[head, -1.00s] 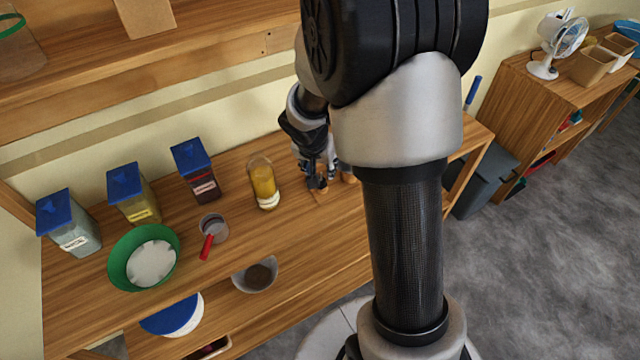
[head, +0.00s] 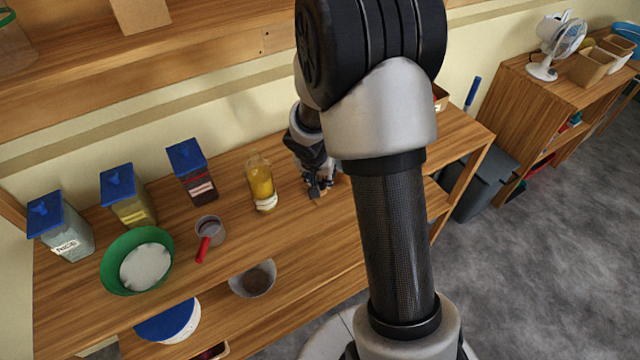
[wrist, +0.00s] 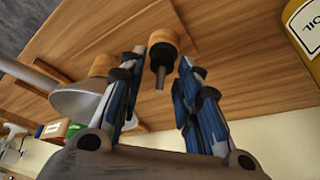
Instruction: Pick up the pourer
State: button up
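The pourer (wrist: 164,42) shows in the wrist view as a light-brown round piece with a black collar and a thin grey spout. It stands on the wooden counter, between the tips of my gripper (wrist: 161,60). The two fingers are open on either side of it, with visible gaps; I see no contact. In the head view my gripper (head: 318,190) is low over the counter, right of the oil bottle, and hides most of the pourer.
The oil bottle (head: 261,186) stands close by; its label shows in the wrist view (wrist: 308,32). A pale bowl-shaped thing (wrist: 80,104) is beside the left finger. A red-handled cup (head: 210,230), green bowl (head: 110,276) and blue-lidded containers stand farther left.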

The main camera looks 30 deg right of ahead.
jog(key=c, duration=0.4)
jog(key=shift+r, duration=0.1)
jog(key=shift+c, duration=0.2)
